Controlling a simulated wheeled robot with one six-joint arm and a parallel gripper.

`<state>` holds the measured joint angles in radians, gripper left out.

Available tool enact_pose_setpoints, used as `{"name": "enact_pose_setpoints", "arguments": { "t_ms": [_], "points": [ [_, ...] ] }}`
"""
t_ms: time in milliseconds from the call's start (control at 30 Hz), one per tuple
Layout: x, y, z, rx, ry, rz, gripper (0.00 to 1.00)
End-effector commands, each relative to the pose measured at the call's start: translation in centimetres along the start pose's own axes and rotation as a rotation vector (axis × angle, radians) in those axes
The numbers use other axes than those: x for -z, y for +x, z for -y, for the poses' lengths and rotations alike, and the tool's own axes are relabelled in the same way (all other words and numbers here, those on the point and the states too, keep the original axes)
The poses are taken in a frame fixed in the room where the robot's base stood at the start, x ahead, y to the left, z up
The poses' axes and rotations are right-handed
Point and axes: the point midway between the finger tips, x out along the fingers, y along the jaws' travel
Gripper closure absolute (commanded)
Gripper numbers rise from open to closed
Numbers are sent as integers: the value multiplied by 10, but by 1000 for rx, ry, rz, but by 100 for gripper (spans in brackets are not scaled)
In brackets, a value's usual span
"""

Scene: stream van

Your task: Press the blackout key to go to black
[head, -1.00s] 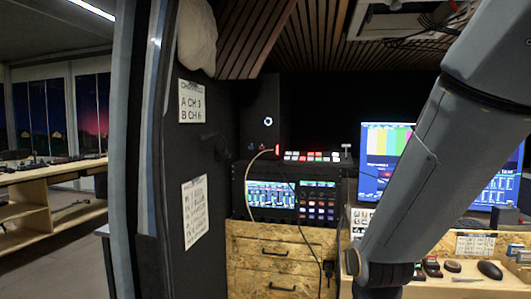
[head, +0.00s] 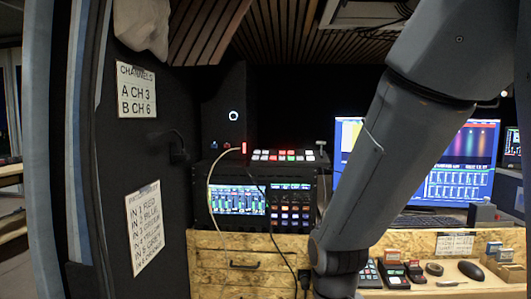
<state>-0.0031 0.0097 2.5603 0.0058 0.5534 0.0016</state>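A small switcher panel (head: 285,155) with lit red, white and green keys sits on top of a dark rack unit, left of centre in the head view. A lever stands at its right end. Below it, the rack unit (head: 258,203) has a lit mixer screen and a grid of coloured buttons. The labels are too small to read, so I cannot tell which key is blackout. My arm crosses the right half of the view, and my gripper is out of the picture.
A wooden drawer cabinet (head: 235,241) stands under the rack. A desk (head: 462,287) on the right holds small keypads (head: 394,275), a black mouse (head: 471,270) and a monitor (head: 464,150). A dark wall with channel signs (head: 137,90) closes the left. Cables hang before the rack.

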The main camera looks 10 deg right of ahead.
Motion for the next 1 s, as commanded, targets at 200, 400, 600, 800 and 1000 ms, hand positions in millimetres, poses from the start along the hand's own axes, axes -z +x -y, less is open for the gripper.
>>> {"name": "enact_pose_setpoints", "arguments": {
  "t_ms": [200,400,600,800,1000],
  "points": [
    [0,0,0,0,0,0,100],
    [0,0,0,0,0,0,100],
    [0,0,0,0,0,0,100],
    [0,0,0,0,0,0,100],
    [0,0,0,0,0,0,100]
  ]
}}
